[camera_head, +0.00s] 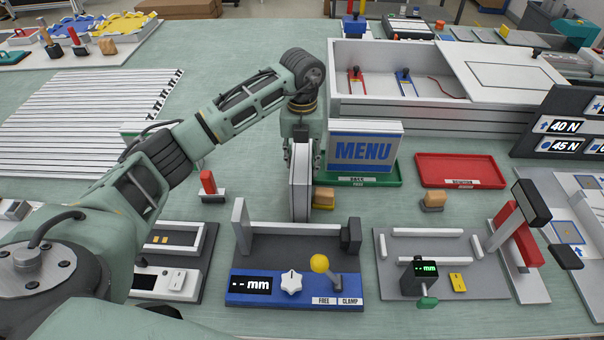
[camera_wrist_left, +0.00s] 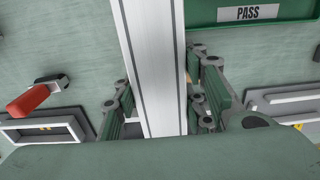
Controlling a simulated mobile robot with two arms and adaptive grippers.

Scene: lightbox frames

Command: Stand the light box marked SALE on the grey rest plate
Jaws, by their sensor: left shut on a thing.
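My left gripper (camera_head: 301,132) is shut on a light box (camera_head: 300,185), held upright and seen edge-on. Its marked face is turned away, so I cannot read whether it says SALE. In the left wrist view the box's white edge (camera_wrist_left: 155,55) runs between the two fingers (camera_wrist_left: 160,105). Its lower end is near the back of the blue-fronted clamp station (camera_head: 262,268); I cannot tell whether it touches anything. A grey plate with white rails (camera_head: 455,285) lies to the right of that station; I cannot tell if it is the rest plate. My right gripper is not in view.
A light box marked MENU (camera_head: 363,149) stands on the green PASS tray (camera_head: 390,181), close right of the held box. An empty red tray (camera_head: 462,171) lies further right. A red-handled tool (camera_head: 208,184) stands to the left. A large white open box (camera_head: 385,85) is behind.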

